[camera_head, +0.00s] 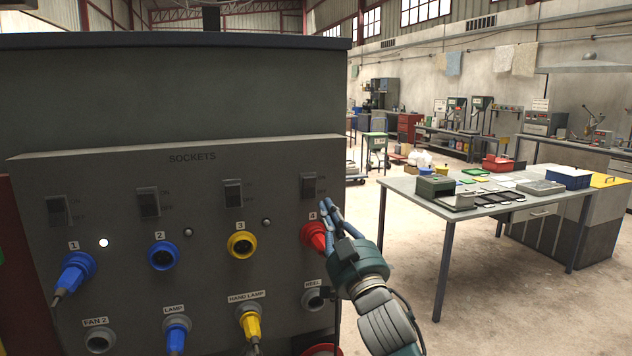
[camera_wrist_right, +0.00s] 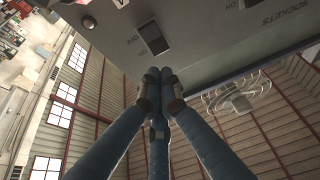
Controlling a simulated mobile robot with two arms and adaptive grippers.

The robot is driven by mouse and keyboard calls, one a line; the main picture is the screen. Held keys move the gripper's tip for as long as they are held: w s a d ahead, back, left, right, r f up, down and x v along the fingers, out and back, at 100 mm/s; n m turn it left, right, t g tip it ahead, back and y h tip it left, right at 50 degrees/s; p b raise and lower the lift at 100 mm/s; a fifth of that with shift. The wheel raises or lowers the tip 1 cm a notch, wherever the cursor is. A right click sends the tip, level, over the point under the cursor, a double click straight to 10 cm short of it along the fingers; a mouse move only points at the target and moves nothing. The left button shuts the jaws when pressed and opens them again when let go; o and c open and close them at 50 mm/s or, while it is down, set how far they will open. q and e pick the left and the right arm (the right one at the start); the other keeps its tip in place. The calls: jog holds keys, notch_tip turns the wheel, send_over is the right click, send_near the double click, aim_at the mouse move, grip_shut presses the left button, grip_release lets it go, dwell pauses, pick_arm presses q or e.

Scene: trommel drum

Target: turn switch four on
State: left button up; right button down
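A grey panel marked SOCKETS (camera_head: 200,170) carries a row of dark rocker switches. Switch four (camera_head: 308,186) is the rightmost, above the red socket 4 (camera_head: 313,233). My right gripper (camera_head: 333,212) is just below and right of this switch, partly in front of the red socket. A dark switch shows in the right wrist view (camera_wrist_right: 153,37), just beyond the fingertips (camera_wrist_right: 158,75). The fingers are drawn together with nothing seen between them. I cannot tell whether they touch the panel. My left gripper is not in view.
Switches one (camera_head: 58,210), two (camera_head: 148,202) and three (camera_head: 233,193) are left of switch four. The lamp by socket 1 (camera_head: 104,243) is lit. Plugs (camera_head: 75,275) stick out from the panel. A grey table (camera_head: 400,185) stands right, with open floor before it.

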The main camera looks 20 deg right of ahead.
aim_at(312, 179)
jog(key=shift+p+x, duration=1.25)
jog(key=shift+x, duration=3)
jog(key=p, duration=0.1)
jog(key=r+p, duration=0.1)
jog(key=p, duration=0.1)
jog(key=shift+w+r+g, duration=0.1)
jog(key=shift+w+g, duration=0.15)
jog(key=shift+g, duration=0.05)
jog(key=shift+w+f+p, duration=0.1)
jog(key=shift+f+p, duration=0.2)
jog(key=shift+p, duration=0.05)
jog(key=shift+f, duration=0.2)
